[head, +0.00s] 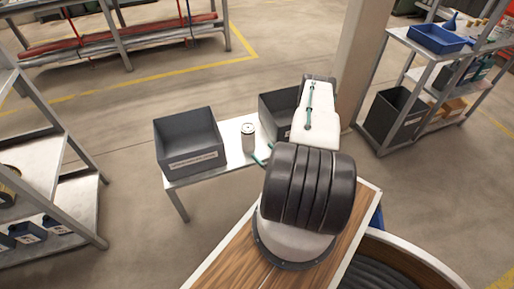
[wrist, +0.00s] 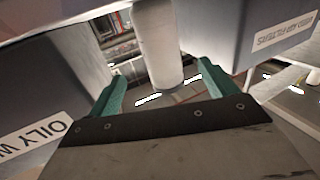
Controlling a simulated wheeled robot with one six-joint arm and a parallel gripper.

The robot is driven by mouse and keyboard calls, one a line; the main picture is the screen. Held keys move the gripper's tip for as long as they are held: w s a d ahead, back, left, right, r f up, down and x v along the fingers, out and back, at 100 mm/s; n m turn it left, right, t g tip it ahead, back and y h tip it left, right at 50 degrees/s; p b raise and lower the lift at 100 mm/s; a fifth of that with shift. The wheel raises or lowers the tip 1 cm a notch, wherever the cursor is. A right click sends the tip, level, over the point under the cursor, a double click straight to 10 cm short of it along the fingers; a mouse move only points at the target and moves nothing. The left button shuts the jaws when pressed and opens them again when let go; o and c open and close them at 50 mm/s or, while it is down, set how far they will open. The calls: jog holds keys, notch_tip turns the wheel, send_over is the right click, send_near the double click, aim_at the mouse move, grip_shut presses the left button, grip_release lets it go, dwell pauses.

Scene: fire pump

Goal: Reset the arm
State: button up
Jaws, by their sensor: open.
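My gripper (wrist: 160,80) is open, with its two green fingers spread apart in the wrist view. A pale can (wrist: 157,42) shows between the fingertips there, with a gap on each side. I cannot tell whether it is between the fingers or just beyond them. In the head view, the white can (head: 248,142) stands upright on the white table (head: 211,179). Green fingertips (head: 263,156) show low beside the can; the rest of the gripper is hidden behind my arm.
A dark grey bin (head: 188,146) stands left of the can. Another grey bin (head: 276,117) stands right of it, partly hidden by my arm. Shelves stand at the left (head: 45,165) and right (head: 424,84). Open floor lies behind the table.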

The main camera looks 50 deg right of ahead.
jog(key=shift+s+a, duration=0.2)
jog(key=shift+s, duration=0.8)
